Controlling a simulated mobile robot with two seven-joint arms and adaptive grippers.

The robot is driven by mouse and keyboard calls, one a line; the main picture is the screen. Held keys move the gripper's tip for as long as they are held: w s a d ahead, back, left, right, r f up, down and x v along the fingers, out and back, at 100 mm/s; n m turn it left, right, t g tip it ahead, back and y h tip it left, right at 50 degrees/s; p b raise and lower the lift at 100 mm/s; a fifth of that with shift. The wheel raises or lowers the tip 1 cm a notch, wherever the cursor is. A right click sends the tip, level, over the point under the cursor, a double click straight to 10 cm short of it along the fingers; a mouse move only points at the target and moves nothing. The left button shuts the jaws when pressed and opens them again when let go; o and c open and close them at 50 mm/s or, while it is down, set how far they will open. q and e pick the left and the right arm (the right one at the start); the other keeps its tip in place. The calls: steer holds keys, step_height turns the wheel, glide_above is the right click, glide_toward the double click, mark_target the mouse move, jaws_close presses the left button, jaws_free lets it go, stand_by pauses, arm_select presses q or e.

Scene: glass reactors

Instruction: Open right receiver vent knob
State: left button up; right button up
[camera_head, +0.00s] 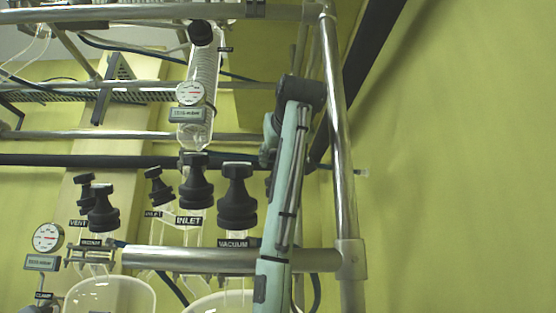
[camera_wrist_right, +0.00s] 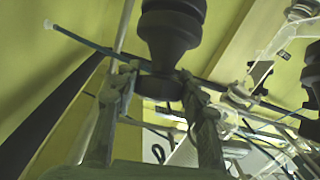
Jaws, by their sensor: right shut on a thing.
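In the right wrist view a black ribbed knob (camera_wrist_right: 172,35) stands large at the top centre, with a narrower black lower part. My right gripper (camera_wrist_right: 158,82) has one finger on each side of this lower part and is shut on it. In the head view my right arm rises from the bottom and bends at the top; its gripper and the knob it holds are hidden behind the arm. No vent label shows on the right side there. My left gripper is not in view.
Left of my arm stand a black vacuum knob (camera_head: 237,197), an inlet knob (camera_head: 195,182) and several smaller black knobs. A metal frame post (camera_head: 342,190) is close on the right. A glass condenser (camera_head: 202,75) and a gauge (camera_head: 190,93) are above.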

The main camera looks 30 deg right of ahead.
steer(key=shift+r+n+y, duration=0.1)
steer(key=shift+n+y, duration=0.6)
steer(key=shift+n, duration=0.1)
steer(key=shift+t, duration=0.3)
steer(key=o, duration=1.2)
steer(key=shift+c, duration=0.2)
step_height(320, 180, up, 10)
